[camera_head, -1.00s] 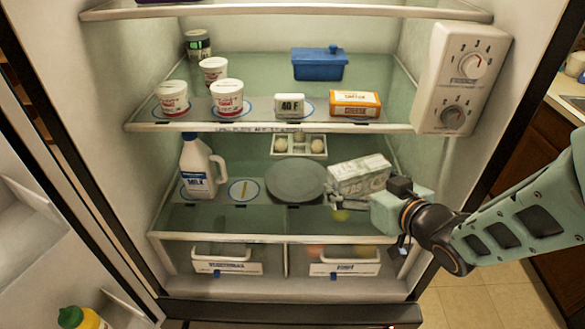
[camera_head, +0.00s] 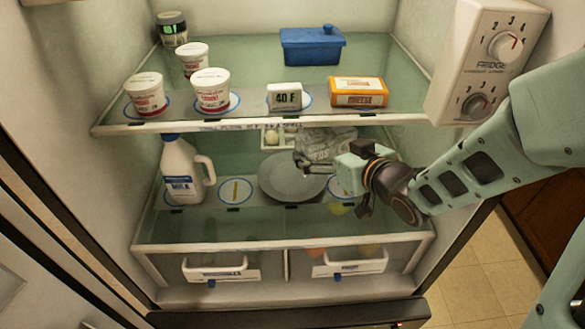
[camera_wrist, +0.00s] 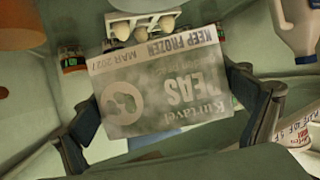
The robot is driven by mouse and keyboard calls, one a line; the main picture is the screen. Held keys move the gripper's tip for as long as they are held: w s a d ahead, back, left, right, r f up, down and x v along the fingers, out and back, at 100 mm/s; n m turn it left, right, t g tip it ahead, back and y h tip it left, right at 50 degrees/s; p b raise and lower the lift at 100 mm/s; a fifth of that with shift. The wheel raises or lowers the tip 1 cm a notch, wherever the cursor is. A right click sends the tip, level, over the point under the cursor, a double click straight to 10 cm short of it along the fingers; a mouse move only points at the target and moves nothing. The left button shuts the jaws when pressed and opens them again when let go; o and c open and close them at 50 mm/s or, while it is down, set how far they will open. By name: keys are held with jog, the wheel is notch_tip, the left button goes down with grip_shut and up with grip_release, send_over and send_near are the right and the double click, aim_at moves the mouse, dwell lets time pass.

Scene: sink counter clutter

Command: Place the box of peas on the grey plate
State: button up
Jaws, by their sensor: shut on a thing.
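The box of peas (camera_head: 322,144) is a pale grey-white carton, held by my gripper (camera_head: 340,165) inside the fridge at lower-shelf level. In the wrist view the box (camera_wrist: 165,85) sits between the two dark fingers of my gripper (camera_wrist: 168,108), with its lettering facing the camera. The round grey plate (camera_head: 284,190) lies on the lower shelf, below and left of the box. The box appears raised above the plate's back right side; the exact gap is hard to tell.
A milk jug (camera_head: 184,172) stands left of the plate. An egg holder (camera_head: 272,138) is behind it. The upper shelf edge (camera_head: 260,125) runs close above the box, carrying cups, a thermometer (camera_head: 285,97), a cheese box (camera_head: 358,92) and a blue container (camera_head: 312,47).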

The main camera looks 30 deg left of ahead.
jog(key=w+a+f+b, duration=0.1)
jog(key=a+f+b, duration=0.1)
jog(key=a, duration=0.1)
jog(key=w+a+f+b, duration=0.1)
jog(key=a+f+b, duration=0.1)
jog(key=a+f, duration=0.1)
jog(key=w+a+f+b, duration=0.1)
jog(key=a+f+b, duration=0.1)
jog(key=a, duration=0.1)
jog(key=shift+a+f, duration=0.1)
jog(key=shift+f, duration=0.2)
jog(key=shift+w+a+f, duration=0.1)
jog(key=shift+a+f, duration=0.1)
jog(key=shift+f, duration=0.15)
jog(key=shift+w+a+f+b, duration=0.1)
jog(key=shift+a+f+b, duration=0.05)
jog(key=shift+f+b, duration=1.25)
jog(key=shift+f, duration=0.25)
jog(key=shift+f+b, duration=0.3)
jog(key=shift+f, duration=0.05)
jog(key=o, duration=1.1)
jog(key=shift+o, duration=0.7)
